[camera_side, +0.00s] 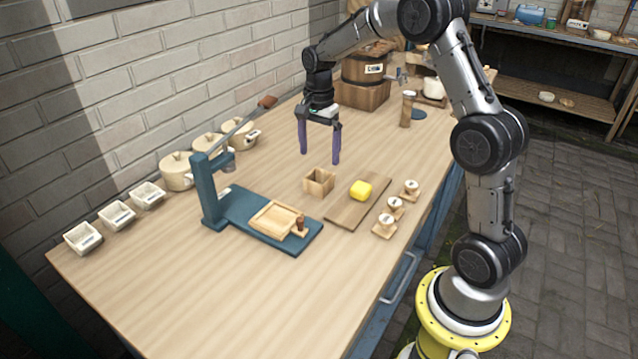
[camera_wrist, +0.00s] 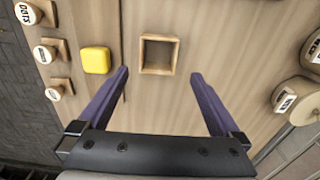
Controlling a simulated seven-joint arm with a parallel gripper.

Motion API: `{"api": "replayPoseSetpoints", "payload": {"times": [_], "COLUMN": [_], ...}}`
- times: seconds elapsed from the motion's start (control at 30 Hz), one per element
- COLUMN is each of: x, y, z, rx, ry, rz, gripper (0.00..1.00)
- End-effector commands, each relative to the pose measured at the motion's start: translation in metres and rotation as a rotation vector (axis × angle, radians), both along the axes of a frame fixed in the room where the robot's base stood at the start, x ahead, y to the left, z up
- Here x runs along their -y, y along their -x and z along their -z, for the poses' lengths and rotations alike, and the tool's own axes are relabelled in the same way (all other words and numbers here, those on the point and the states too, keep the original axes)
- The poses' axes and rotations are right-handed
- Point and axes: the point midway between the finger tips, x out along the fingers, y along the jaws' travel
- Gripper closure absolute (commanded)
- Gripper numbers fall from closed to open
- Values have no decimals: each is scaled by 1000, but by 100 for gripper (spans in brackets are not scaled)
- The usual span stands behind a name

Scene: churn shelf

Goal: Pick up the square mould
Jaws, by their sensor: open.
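The square mould (camera_side: 319,182) is a small open wooden box standing upright on the bench, left of the cutting board. In the wrist view the mould (camera_wrist: 158,70) lies ahead of and between my two purple fingers. It looks empty. My gripper (camera_side: 320,158) is open and empty, above the bench and a little behind the mould, apart from it. In the wrist view my gripper (camera_wrist: 160,82) has its fingers spread wider than the mould.
A yellow block (camera_side: 361,190) sits on a wooden board (camera_side: 345,215) beside the mould. Several labelled stamps (camera_side: 396,203) stand to its right. A blue press (camera_side: 240,205) with a wooden tray (camera_side: 272,219) stands at left. Lidded pots (camera_side: 177,171) line the wall. The front bench is clear.

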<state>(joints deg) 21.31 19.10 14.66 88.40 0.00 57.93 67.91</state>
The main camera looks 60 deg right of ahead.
Motion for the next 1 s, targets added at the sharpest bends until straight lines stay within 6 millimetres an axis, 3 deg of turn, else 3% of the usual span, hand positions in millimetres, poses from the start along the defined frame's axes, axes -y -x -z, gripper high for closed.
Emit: {"api": "replayPoseSetpoints", "payload": {"times": [0.1,0.37,0.7,1.0], "x": [0,0,1,1], "y": [1,1,4,4], "z": [20,37,81,84], "rx": [-3,0,-1,1], "ry": [-1,0,-1,1], "rz": [-1,-1,-1,-1], "gripper": [0,0,0,0]}}
